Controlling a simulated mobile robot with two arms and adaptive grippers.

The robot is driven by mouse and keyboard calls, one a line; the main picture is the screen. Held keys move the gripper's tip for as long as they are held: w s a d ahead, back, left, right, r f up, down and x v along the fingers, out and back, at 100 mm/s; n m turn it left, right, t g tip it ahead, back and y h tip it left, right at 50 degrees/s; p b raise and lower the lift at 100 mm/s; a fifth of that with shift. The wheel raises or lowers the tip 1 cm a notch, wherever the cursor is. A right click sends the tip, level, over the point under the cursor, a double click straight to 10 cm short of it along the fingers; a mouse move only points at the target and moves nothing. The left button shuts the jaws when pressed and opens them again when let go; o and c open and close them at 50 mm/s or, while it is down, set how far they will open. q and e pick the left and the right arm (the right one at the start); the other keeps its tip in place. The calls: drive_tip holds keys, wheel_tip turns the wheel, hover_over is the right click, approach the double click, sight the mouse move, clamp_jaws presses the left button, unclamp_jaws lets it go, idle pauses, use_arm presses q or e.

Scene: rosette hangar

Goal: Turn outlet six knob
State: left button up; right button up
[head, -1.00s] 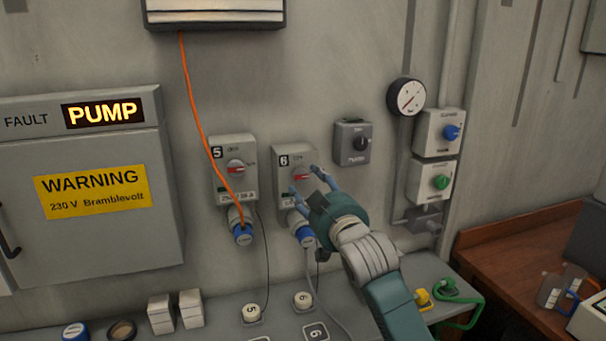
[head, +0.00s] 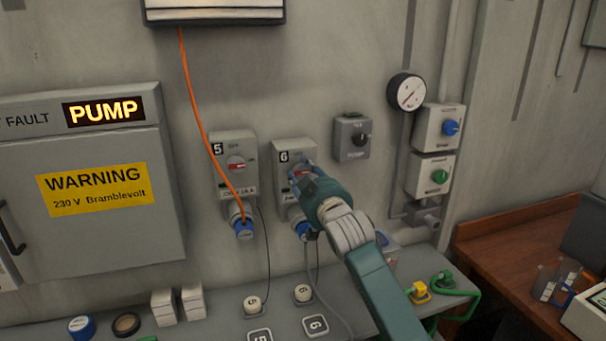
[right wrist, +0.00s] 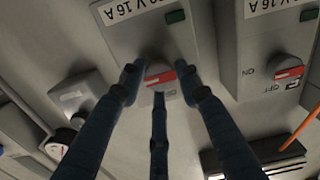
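Outlet six (head: 281,185) is a grey wall box marked 6, with a blue plug (head: 302,230) in its lower socket. Its red-and-grey knob (head: 299,172) is partly hidden by my right gripper (head: 305,177) in the head view. In the right wrist view, which is upside down, the knob (right wrist: 160,77) sits between the spread fingertips of my right gripper (right wrist: 158,82). Two fingers are at its sides and a third is at its lower edge; gaps show at the sides. My left gripper is not in view.
Outlet five (head: 233,165), with an orange cable plugged in, is close on the left. A grey pump switch box (head: 352,139) is close on the right. A shelf (head: 225,306) with numbered caps runs below. A gauge (head: 407,92) hangs farther right.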

drive_tip(key=shift+r+n, duration=0.3)
drive_tip(key=shift+n, duration=0.2)
drive_tip(key=shift+a+r+n+p, duration=0.1)
drive_tip(key=shift+n+p, duration=0.35)
drive_tip(key=shift+n, duration=0.45)
drive_tip(key=n+p, duration=0.1)
drive_tip(key=n, duration=0.4)
drive_tip(key=shift+p, duration=0.3)
drive_tip(key=n+p, duration=0.2)
drive_tip(key=n, duration=0.4)
drive_tip(key=shift+s+a+n, duration=0.1)
drive_tip(key=shift+a+n, duration=0.05)
drive_tip(key=shift+n, duration=0.25)
drive_tip(key=shift+f+n+p, duration=0.2)
drive_tip(key=shift+n+p, duration=0.15)
drive_tip(key=shift+n, duration=0.45)
drive_tip(key=shift+f+n+p, duration=0.2)
drive_tip(key=shift+n+p, duration=0.1)
drive_tip(key=shift+n, duration=0.5)
drive_tip(key=shift+f, duration=0.1)
drive_tip(key=shift+f+n, duration=0.1)
drive_tip(key=shift+n, duration=0.2)
